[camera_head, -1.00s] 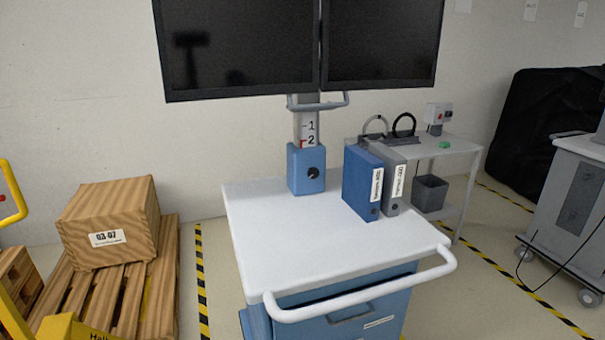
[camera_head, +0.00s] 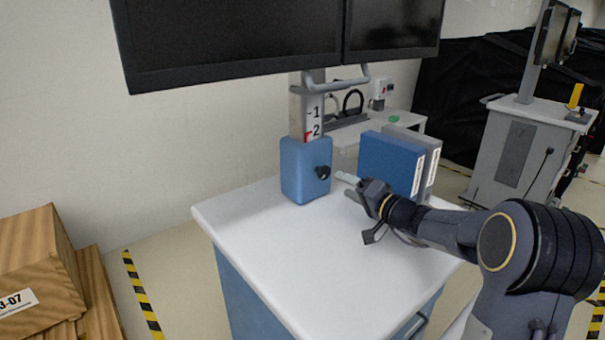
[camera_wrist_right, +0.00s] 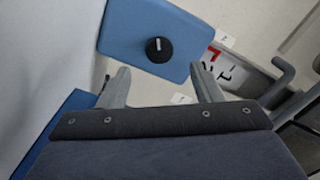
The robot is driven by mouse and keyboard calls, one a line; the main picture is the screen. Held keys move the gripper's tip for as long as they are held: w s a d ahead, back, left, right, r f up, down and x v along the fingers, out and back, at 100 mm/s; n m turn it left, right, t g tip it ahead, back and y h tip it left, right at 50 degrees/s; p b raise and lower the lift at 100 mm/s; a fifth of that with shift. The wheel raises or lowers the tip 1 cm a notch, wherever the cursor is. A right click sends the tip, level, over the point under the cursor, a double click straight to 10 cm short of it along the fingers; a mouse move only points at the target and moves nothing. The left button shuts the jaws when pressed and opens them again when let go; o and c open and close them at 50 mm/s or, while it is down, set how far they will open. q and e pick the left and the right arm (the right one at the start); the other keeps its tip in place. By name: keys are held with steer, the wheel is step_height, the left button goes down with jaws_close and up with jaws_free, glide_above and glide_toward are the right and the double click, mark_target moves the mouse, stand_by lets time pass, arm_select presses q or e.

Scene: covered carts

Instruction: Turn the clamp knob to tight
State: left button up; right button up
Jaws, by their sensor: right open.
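The clamp knob (camera_head: 323,172) is a small black knob on the front of the blue clamp block (camera_head: 300,160) at the foot of the monitor column. In the right wrist view the knob (camera_wrist_right: 159,49) is round with a white pointer line, on the blue block's face (camera_wrist_right: 128,25). My right gripper (camera_head: 349,185) is open and empty, just right of the knob and apart from it. In the right wrist view its two fingers (camera_wrist_right: 162,88) are spread, with the knob beyond and between them. My left gripper is not in view.
Two monitors (camera_head: 230,35) hang above on the grey column (camera_head: 303,110) marked 1 and 2. A blue binder (camera_head: 385,160) and a grey binder (camera_head: 430,150) stand behind my right gripper. The white cart top (camera_head: 270,245) is clear at the front left.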

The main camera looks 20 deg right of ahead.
mark_target(326, 174)
steer(key=shift+w, duration=0.45)
steer(key=p+x, duration=0.2)
steer(key=x, duration=0.5)
steer(key=shift+f, duration=0.1)
steer(key=c, duration=1)
